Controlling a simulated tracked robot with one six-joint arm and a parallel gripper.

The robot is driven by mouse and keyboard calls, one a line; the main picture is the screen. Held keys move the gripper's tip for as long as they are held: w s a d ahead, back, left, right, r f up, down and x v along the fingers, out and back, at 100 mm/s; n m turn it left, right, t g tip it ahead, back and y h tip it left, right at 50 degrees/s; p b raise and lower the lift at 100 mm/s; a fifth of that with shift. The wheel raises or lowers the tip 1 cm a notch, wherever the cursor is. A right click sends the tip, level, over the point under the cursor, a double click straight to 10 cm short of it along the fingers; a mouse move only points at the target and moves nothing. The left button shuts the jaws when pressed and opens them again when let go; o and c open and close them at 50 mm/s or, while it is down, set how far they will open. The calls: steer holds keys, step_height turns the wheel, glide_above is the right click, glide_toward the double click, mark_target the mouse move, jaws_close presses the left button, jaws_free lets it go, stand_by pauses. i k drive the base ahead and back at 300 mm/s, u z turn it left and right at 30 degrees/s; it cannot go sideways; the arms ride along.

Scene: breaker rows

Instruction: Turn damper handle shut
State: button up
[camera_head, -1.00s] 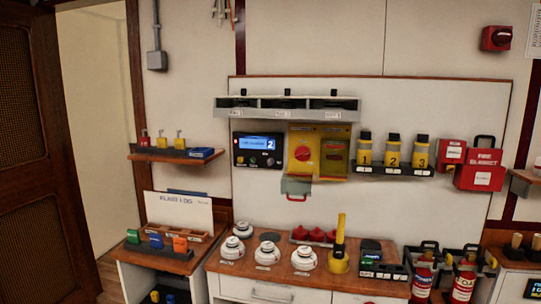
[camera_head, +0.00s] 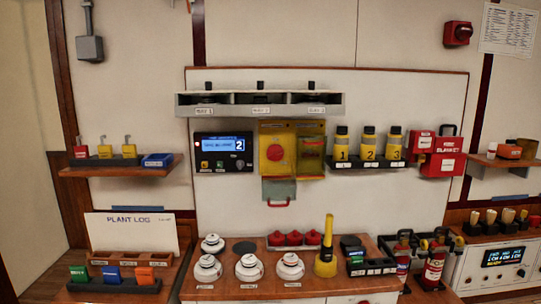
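A long grey unit (camera_head: 222,110) with three dark bays is fixed high on the white wall board. A small black upright piece stands above each bay: left (camera_head: 208,86), middle (camera_head: 260,86) and right (camera_head: 311,85). Each bay has a small label, too small to read surely. Which part is the damper handle I cannot tell. A grey flap (camera_head: 279,187) with a red bar handle (camera_head: 279,204) hangs below the yellow panel (camera_head: 278,130). My gripper is not in view.
A control box (camera_head: 223,163) with a lit screen showing 2 is left of the yellow panel. Yellow bottles (camera_head: 369,143) stand on a rack to the right. Below, a wooden counter (camera_head: 225,286) holds white detectors, red domes and a yellow torch-like tool (camera_head: 326,255).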

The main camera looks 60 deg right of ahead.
mark_target(275, 153)
steer(key=z, duration=0.45)
steer(key=i, duration=0.95)
steer(key=z, duration=0.55)
